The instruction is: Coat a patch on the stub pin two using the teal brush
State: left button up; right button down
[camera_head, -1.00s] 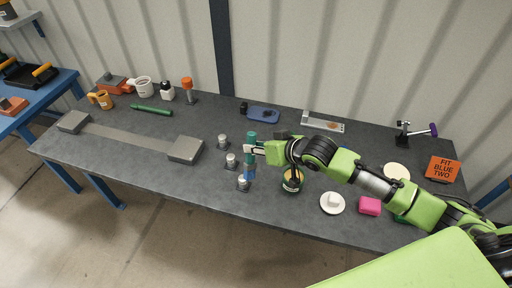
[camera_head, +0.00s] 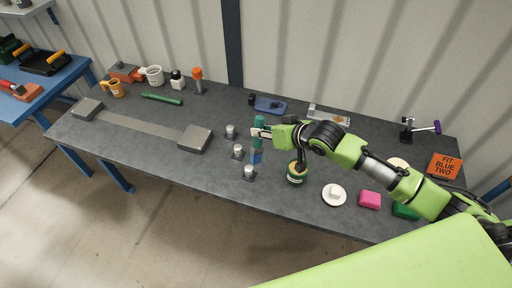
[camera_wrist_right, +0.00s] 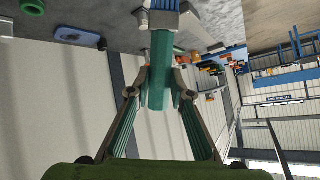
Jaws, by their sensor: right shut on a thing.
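My right gripper (camera_head: 262,133) is shut on the teal brush (camera_head: 258,138) and holds it roughly upright over the table, with its blue lower part (camera_head: 256,157) pointing down. In the right wrist view, the teal handle (camera_wrist_right: 159,85) sits between the fingers (camera_wrist_right: 163,72). Three grey stub pins stand in a row just left of the brush: the far one (camera_head: 230,131), the middle one (camera_head: 238,151) and the near one (camera_head: 249,172). I cannot read which is pin two. The brush looks apart from them, its tip nearest the middle and near pins. My left gripper is out of view.
A dark tub (camera_head: 296,175) stands under my right wrist. A grey bar with end blocks (camera_head: 140,122) lies left. A blue tray (camera_head: 269,106) lies behind.

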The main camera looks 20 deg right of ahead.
jog(key=d+f+m+t+b, duration=0.1)
jog(key=t+b, duration=0.1)
jog(key=b, duration=0.2)
jog(key=shift+w+d+f+y+b, duration=0.2)
jog(key=shift+y+b, duration=0.1)
jog(key=shift+y, duration=0.1)
dwell(0.4)
